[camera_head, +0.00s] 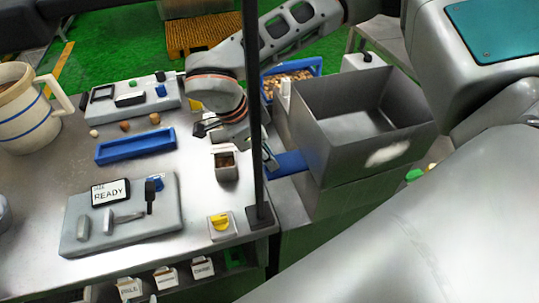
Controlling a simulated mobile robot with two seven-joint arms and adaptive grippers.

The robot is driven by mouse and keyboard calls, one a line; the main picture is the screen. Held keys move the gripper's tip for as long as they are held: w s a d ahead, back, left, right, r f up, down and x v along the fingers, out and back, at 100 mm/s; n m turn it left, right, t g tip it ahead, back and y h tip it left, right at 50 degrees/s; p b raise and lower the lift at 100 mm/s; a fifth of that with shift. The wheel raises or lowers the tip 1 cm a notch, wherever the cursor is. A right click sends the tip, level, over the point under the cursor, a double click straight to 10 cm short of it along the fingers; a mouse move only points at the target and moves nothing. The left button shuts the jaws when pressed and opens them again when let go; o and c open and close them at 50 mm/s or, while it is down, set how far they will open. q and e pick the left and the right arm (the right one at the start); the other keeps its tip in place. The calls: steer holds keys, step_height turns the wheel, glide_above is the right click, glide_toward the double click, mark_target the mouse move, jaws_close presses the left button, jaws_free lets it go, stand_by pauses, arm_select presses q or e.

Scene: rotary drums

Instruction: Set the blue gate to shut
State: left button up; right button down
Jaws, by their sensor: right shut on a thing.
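The blue gate (290,163) is a flat blue plate sticking out to the left from under the grey steel hopper (366,151). My right gripper (266,157) reaches down from the upper arm to the plate's left end and is shut on it there. The dark upright post partly hides the gripper, so the exact grip is unclear. How far the plate runs under the hopper is hidden. My left gripper is not in view.
A thin dark post (254,120) stands close to my right gripper. The steel table holds a blue tray (135,146), a READY panel (110,193), a yellow knob (219,222) and a striped mug (22,117). A blue bin of nuggets (291,77) is behind.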

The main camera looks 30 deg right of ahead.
steer(key=shift+d, duration=0.15)
steer(key=c, duration=1.9)
jaws_free()
steer(key=shift+d, duration=0.15)
steer(key=shift+r, duration=0.1)
steer(key=shift+a+r, duration=0.25)
steer(key=v, duration=1.1)
steer(key=shift+w+a+r, duration=0.1)
steer(key=shift+r, duration=0.05)
steer(key=shift+a, duration=0.1)
